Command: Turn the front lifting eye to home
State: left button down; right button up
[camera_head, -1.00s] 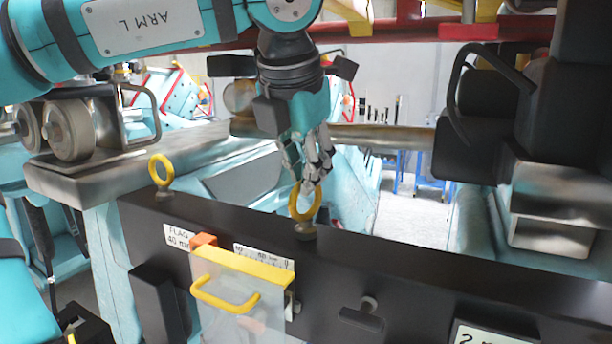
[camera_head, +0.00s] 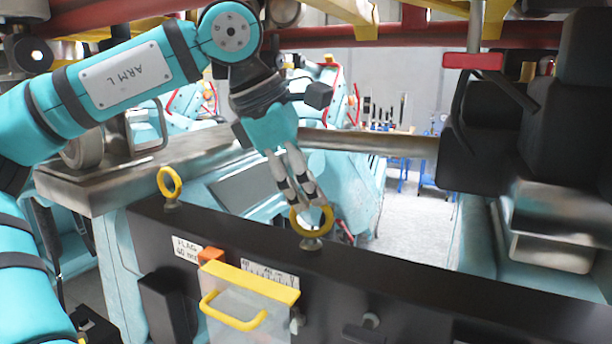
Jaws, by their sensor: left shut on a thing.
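Two yellow lifting eyes stand on the top of a black beam (camera_head: 420,275). The nearer lifting eye (camera_head: 313,234) is the right one of the two, with its ring turned fairly broadside to my view on a grey base. The other lifting eye (camera_head: 171,184) stands further left, its ring seen at more of an angle. My left gripper (camera_head: 308,203) reaches down from the upper left and is shut on the upper part of the nearer ring. Its fingers hide part of the ring's top. My right gripper is not in view.
A clear guard with a yellow handle (camera_head: 234,314) and an orange block (camera_head: 210,255) sit on the beam's front. A black seat (camera_head: 492,150) stands at the right. A metal rail (camera_head: 150,168) and a red bar (camera_head: 330,38) lie behind.

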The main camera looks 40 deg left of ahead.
pick_arm(q)
jog(key=m, duration=0.2)
jog(key=m+g+h+p, duration=0.1)
jog(key=m, duration=0.2)
jog(key=shift+a+h, duration=0.1)
jog(key=shift+h, duration=0.2)
jog(key=shift+m+g, duration=0.3)
jog(key=c, duration=1.4)
grip_release()
jog(key=shift+w, duration=0.15)
jog(key=v, duration=1.2)
jog(key=shift+a, duration=0.1)
jog(key=shift+f, duration=0.1)
